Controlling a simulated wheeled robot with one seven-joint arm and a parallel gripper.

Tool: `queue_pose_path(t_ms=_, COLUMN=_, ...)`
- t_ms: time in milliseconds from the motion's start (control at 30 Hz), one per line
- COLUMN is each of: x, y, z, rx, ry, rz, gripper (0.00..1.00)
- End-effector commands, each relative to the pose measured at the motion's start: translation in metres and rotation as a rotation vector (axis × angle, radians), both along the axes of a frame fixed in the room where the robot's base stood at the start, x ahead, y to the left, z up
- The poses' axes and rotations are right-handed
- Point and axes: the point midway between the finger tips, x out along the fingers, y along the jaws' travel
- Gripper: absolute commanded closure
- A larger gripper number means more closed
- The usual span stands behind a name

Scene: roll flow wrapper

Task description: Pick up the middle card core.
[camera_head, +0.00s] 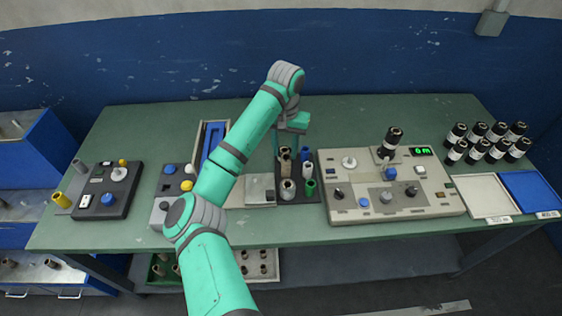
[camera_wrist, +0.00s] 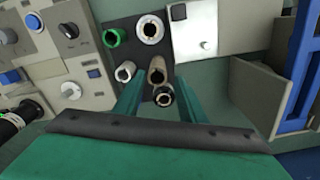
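A dark rack (camera_head: 299,198) holds several upright cores in two columns. The middle brown card core (camera_head: 286,168) stands in the left column in the head view, and it also shows in the wrist view (camera_wrist: 157,72). A dark-rimmed core (camera_wrist: 163,97) stands close beside it. A wide pale core (camera_head: 288,189) is in front of it, and a narrow whitish core (camera_wrist: 125,71) is across from it. My gripper (camera_wrist: 160,78) is open above the rack, a finger on each side of the brown and dark-rimmed cores. I cannot tell whether the fingers touch anything.
A green core (camera_head: 310,187) stands at the rack's front right. A beige control panel (camera_head: 440,202) with a black roll (camera_head: 391,140) is to the right. A blue tray (camera_head: 213,137) lies left, partly behind my arm. Several black rolls (camera_head: 480,150) stand far right. The back of the table is clear.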

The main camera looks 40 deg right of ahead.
Motion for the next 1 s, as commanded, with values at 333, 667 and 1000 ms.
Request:
queue_pose_path(t_ms=333, x=-0.001, y=-0.001, z=-0.044, rx=0.001, ry=0.001, rz=-0.001, gripper=0.63)
queue_pose_path(t_ms=667, x=-0.002, y=-0.002, z=-0.071, rx=0.002, ry=0.001, rz=-0.001, gripper=0.63)
queue_pose_path(t_ms=1000, x=-0.002, y=-0.002, z=-0.107, rx=0.001, ry=0.002, rz=0.002, gripper=0.63)
